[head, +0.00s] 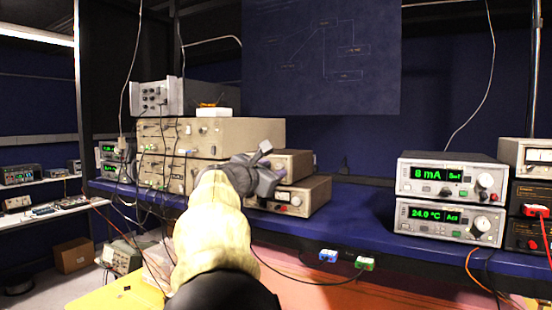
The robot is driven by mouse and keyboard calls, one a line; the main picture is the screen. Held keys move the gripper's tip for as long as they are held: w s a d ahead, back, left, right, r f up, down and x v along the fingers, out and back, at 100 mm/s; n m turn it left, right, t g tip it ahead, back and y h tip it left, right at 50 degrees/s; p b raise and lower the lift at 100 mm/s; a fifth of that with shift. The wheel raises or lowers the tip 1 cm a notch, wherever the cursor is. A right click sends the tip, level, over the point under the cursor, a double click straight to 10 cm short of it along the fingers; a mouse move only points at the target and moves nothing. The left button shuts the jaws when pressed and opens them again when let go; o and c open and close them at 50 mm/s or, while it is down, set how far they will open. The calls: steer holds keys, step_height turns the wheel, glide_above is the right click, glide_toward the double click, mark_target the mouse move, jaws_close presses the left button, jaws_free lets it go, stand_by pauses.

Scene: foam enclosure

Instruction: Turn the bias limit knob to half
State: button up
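No label reading bias limit is legible, so I cannot tell which knob it is. On the right of the shelf, a display unit (440,172) reads 8 mA in green and has a round knob (486,181). Below it, a second unit (440,217) reads 24.0 °C and has a large pale knob (482,223). My gripper (270,163) is left of centre, well to the left of both units, in front of beige instruments. It appears apart from both knobs. Its fingers are small and seen from behind, so their opening is unclear.
Beige instruments (215,130) fill the left of the blue shelf (355,218); a smaller one (300,198) stands behind my gripper. Bare shelf lies between them and the display units. More meters (530,190) with red leads stand far right. Cables hang below the shelf edge.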

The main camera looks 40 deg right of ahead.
mark_target(278, 167)
steer(key=shift+p+x, duration=0.5)
steer(key=shift+x, duration=1)
jaws_close()
steer(key=shift+b, duration=0.35)
